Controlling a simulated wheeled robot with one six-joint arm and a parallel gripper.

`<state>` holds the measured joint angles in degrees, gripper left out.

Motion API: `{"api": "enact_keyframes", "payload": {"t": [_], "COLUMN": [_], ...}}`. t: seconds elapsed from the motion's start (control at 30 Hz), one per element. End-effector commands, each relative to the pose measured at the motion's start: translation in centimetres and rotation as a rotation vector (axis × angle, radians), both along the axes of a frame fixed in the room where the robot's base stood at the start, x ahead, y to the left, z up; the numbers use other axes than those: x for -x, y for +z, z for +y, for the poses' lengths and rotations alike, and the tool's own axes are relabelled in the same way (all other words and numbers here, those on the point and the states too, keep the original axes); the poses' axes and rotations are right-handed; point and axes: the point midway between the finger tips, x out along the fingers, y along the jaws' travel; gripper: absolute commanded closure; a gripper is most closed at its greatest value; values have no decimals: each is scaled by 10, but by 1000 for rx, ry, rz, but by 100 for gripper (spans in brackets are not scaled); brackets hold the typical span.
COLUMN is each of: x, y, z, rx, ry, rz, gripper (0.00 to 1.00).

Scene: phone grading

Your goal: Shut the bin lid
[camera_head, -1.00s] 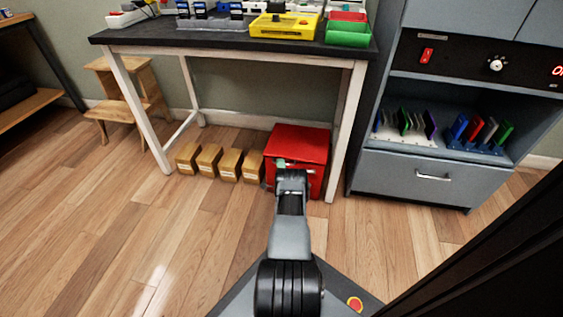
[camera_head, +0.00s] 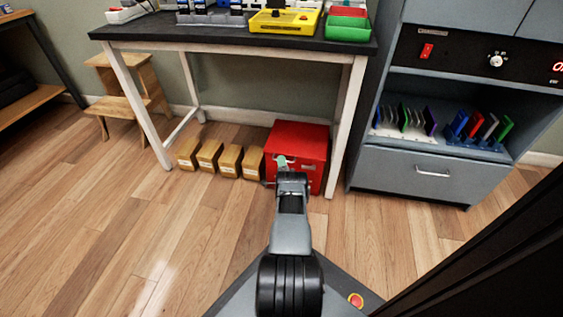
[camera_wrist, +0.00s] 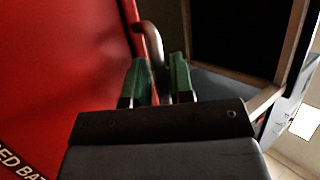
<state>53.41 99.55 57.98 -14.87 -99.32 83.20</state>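The red bin (camera_head: 300,137) stands on the floor under the right end of the workbench. Its top looks roughly level from the head camera; I cannot tell whether the lid is fully down. In the wrist view a red face of the bin (camera_wrist: 60,60) fills the left, with part of a printed label. A curved metal handle (camera_wrist: 151,45) stands off its edge. My gripper (camera_head: 283,162) is at the bin's near left side. In the wrist view its green fingers (camera_wrist: 160,85) are apart, with the handle showing behind and between them. Whether they touch it is unclear.
Several small cardboard boxes (camera_head: 209,157) stand in a row left of the bin. White bench legs (camera_head: 346,130) flank the space, one close to the bin's right. A grey cabinet (camera_head: 420,175) stands further right. The wooden floor in front is clear.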

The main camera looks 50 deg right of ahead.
Motion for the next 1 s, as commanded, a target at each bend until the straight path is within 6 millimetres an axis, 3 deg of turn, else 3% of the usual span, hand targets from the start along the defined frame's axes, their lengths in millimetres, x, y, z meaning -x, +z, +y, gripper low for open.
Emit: {"api": "enact_keyframes", "payload": {"t": [0.37, 1.0], "x": [3, 85], "y": [-7, -62], "z": [7, 61], "rx": [-10, -1], "ry": [6, -4], "rz": [10, 2], "gripper": [65, 65]}}
